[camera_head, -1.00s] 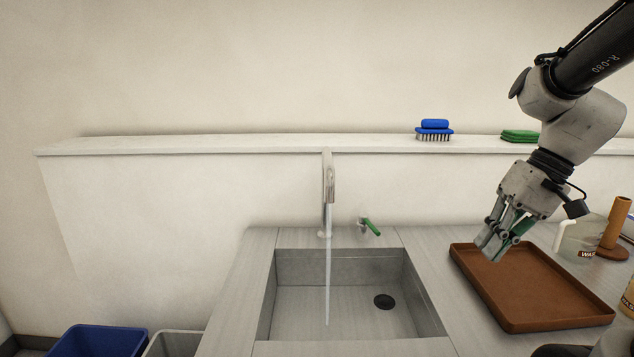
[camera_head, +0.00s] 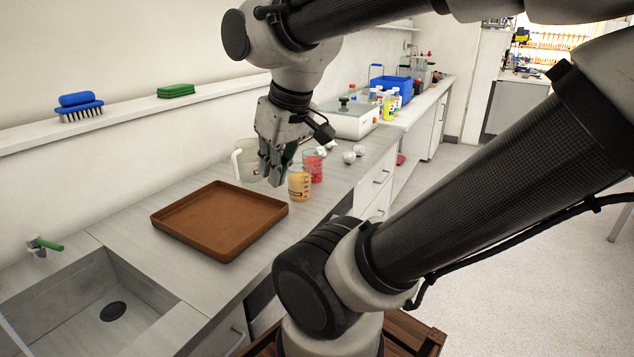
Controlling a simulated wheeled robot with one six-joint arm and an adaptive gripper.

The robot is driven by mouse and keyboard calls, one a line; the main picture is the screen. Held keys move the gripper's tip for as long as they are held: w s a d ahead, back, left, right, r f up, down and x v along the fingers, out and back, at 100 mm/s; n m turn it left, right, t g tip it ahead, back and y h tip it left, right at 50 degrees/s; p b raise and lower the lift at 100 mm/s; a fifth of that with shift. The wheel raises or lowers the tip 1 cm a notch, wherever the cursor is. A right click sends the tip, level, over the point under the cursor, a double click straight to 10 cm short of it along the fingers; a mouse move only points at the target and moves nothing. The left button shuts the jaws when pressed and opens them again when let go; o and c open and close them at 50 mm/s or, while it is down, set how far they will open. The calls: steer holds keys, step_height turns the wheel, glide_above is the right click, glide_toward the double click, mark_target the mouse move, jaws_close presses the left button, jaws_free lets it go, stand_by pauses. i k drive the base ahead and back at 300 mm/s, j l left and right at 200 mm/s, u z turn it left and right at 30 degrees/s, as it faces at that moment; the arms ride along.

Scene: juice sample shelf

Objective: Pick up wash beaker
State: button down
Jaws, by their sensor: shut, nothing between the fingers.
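The wash beaker (camera_head: 246,162) is a clear vessel with a pale handle on its left. It stands on the counter behind the brown tray, and its right part is hidden behind my gripper. I cannot read its label now. My gripper (camera_head: 273,180) points down in front of the beaker, above the counter near the tray's far corner. Its fingers are shut and hold nothing. I cannot tell how much space lies between the fingers and the beaker.
The empty brown tray (camera_head: 162,222) lies near the sink (camera_head: 75,318). A beaker of yellow-orange liquid (camera_head: 299,184) and one of red (camera_head: 316,168) stand right of my gripper. A white device (camera_head: 350,122) and a blue crate (camera_head: 392,86) are farther back.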

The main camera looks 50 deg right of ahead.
mark_target(299, 174)
steer(key=j+z, duration=0.1)
steer(key=z, duration=0.25)
steer(key=k+z, duration=0.15)
steer(key=z, duration=0.2)
steer(key=j+z, duration=0.15)
steer(key=z, duration=0.25)
steer(key=k+l, duration=0.05)
